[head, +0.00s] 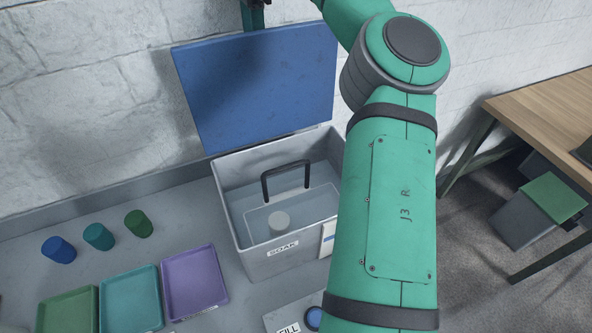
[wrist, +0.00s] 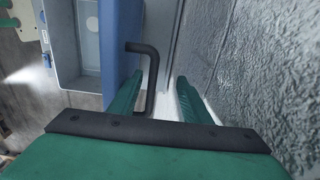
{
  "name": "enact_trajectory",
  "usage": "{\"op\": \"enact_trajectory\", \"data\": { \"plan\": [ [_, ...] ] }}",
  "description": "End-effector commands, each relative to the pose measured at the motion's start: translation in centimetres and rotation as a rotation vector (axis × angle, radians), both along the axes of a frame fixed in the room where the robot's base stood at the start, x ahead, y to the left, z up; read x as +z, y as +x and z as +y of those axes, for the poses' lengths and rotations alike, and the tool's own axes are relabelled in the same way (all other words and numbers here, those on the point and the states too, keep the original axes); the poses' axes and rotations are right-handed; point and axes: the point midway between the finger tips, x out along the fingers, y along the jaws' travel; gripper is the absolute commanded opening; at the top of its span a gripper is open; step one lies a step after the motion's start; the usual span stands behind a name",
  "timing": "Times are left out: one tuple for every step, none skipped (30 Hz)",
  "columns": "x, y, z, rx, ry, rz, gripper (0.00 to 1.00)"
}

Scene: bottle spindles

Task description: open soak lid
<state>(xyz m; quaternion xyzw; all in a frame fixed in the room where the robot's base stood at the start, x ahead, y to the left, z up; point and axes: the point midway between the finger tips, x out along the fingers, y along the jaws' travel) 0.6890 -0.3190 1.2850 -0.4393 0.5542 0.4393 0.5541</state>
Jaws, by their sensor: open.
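The SOAK box (head: 282,262) is a grey bin on the counter, and its top is uncovered. Its blue lid (head: 258,88) stands raised at the back edge, leaning toward the wall. In the wrist view the lid (wrist: 121,40) shows edge-on, with a black bent handle (wrist: 152,75) beside it. My gripper (wrist: 158,90) is open, with its green fingers on either side of the handle's lower part; contact cannot be told. In the head view my gripper is only partly visible at the top edge, above the lid.
Inside the box are a black basket handle (head: 286,170) and a pale cylinder (head: 279,222). Blue, teal and green caps (head: 98,237) and green, teal and purple trays (head: 195,280) lie left. The brick wall (head: 80,100) is close behind. A wooden table (head: 545,105) stands right.

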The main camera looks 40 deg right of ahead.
Motion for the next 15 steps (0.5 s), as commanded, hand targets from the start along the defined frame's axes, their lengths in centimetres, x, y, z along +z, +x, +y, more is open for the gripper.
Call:
{"op": "enact_trajectory", "data": {
  "plan": [
    [0.1, 0.2, 0.0, -0.001, -0.002, -0.010, 0.44],
    [0.1, 0.2, 0.0, -0.001, -0.002, -0.010, 0.44],
    [0.1, 0.2, 0.0, -0.001, -0.002, -0.010, 0.44],
    [0.2, 0.2, 0.0, -0.002, -0.002, -0.010, 0.44],
    [0.2, 0.2, 0.0, -0.002, -0.002, -0.010, 0.44],
    [0.4, 0.2, 0.0, -0.002, -0.002, -0.010, 0.44],
    [0.6, 0.2, 0.0, -0.002, -0.002, -0.010, 0.44],
    [0.8, 0.3, 0.0, -0.002, -0.003, -0.011, 0.44],
    [1.1, 0.3, 0.0, -0.002, -0.003, -0.012, 0.44],
    [1.4, 0.3, 0.0, -0.003, -0.003, -0.012, 0.44],
    [1.7, 0.3, 0.0, -0.003, -0.003, -0.013, 0.44],
    [2.1, 0.3, 0.0, -0.003, -0.003, -0.014, 0.44],
    [2.4, 0.3, 0.0, -0.003, -0.003, -0.014, 0.44],
    [2.6, 0.3, 0.1, -0.002, -0.003, -0.014, 0.44],
    [3.0, 0.3, 0.1, -0.002, -0.003, -0.013, 0.44]
  ]
}}
